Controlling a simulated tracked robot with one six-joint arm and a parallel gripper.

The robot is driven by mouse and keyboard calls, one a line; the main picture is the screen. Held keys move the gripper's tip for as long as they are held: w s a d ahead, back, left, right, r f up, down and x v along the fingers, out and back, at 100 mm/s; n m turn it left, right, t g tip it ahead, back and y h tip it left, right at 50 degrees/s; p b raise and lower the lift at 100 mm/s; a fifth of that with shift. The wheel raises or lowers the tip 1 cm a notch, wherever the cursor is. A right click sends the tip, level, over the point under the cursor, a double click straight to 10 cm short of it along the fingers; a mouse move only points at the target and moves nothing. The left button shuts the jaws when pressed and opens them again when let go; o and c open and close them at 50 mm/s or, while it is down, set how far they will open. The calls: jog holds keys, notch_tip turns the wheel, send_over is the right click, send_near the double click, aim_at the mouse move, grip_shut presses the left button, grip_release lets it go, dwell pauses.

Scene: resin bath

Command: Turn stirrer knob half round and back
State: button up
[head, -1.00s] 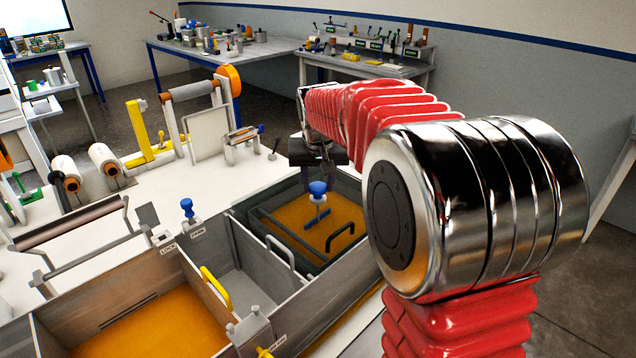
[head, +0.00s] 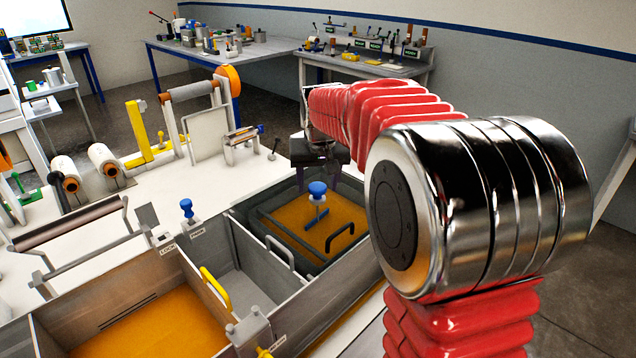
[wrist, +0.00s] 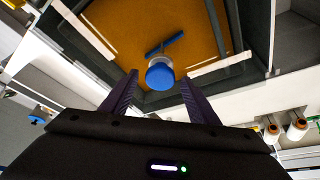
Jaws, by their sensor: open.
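The stirrer knob (head: 317,188) is blue with a white band and stands over the orange resin in the far compartment of the bath, with a blue paddle bar (head: 317,219) below it. My gripper (head: 317,180) is just behind and above the knob in the head view, partly hidden by its own dark housing. In the wrist view the knob (wrist: 160,74) lies just beyond my gripper (wrist: 160,82), centred between the two dark fingers. The fingers are apart and open. I cannot tell whether either touches the knob.
A yellow handle (head: 215,288) and a blue-topped prime knob (head: 187,207) stand to the left. White worktop lies behind the bath.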

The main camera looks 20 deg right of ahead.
jog(key=shift+r, duration=0.1)
jog(key=v, duration=1.3)
jog(key=shift+s+r, duration=0.15)
jog(key=shift+r, duration=0.05)
jog(key=shift+s+a, duration=0.1)
